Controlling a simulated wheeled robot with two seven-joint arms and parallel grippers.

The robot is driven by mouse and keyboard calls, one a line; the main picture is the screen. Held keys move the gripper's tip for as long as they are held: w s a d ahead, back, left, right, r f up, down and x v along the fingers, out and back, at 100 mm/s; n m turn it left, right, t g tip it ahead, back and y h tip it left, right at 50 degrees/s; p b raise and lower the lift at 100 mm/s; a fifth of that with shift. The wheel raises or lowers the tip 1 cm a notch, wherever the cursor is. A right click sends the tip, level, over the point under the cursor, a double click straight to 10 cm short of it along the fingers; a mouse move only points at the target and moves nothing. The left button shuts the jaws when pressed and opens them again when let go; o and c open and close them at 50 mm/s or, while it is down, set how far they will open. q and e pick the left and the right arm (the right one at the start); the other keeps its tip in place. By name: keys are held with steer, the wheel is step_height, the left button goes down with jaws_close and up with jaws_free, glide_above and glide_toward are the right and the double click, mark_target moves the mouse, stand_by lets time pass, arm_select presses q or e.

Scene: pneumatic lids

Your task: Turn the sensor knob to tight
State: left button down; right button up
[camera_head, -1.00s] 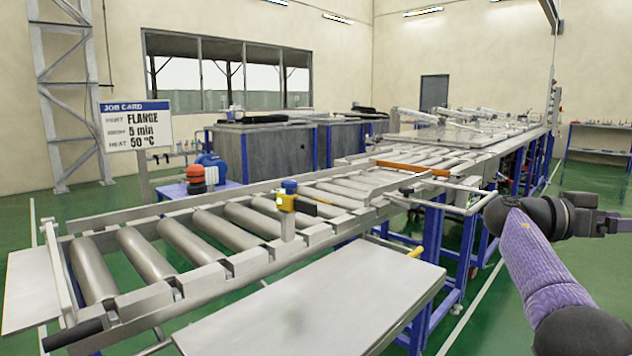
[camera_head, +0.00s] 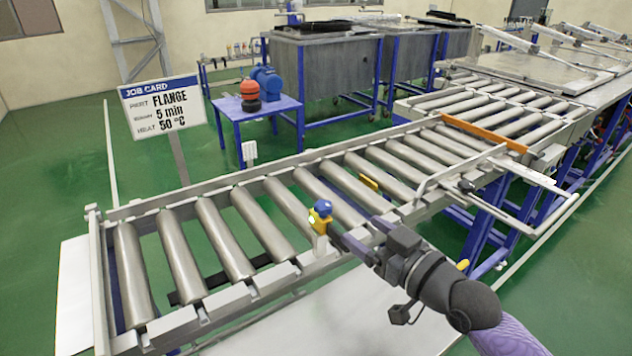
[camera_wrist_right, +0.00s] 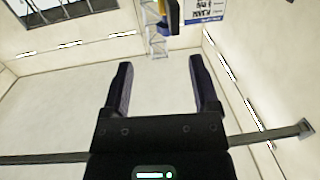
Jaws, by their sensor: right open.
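The sensor is a small yellow box (camera_head: 319,222) with a blue knob (camera_head: 323,207) on top, mounted on the near rail of the roller conveyor. My right gripper (camera_head: 338,232) is beside it, just right of the yellow box and slightly lower in the head view. I cannot tell whether it touches the box. In the right wrist view the two dark fingers (camera_wrist_right: 160,65) are spread with nothing between them. A blue and yellow part, seemingly the sensor (camera_wrist_right: 169,18), shows at the top edge, beyond the fingertips. The knob's setting is not readable. My left gripper is out of view.
The roller conveyor (camera_head: 190,296) runs from lower left to upper right. A job card sign (camera_head: 163,106) stands behind it. A red and black object (camera_head: 249,95) and a blue motor (camera_head: 266,82) sit on a blue table. Grey tanks (camera_head: 325,66) stand at the back.

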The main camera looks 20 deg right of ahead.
mark_target(330, 211)
steer(key=x, duration=0.6)
steer(key=a+x, duration=0.1)
steer(key=x, duration=0.2)
steer(key=shift+w+r, duration=0.1)
steer(key=shift+r, duration=0.05)
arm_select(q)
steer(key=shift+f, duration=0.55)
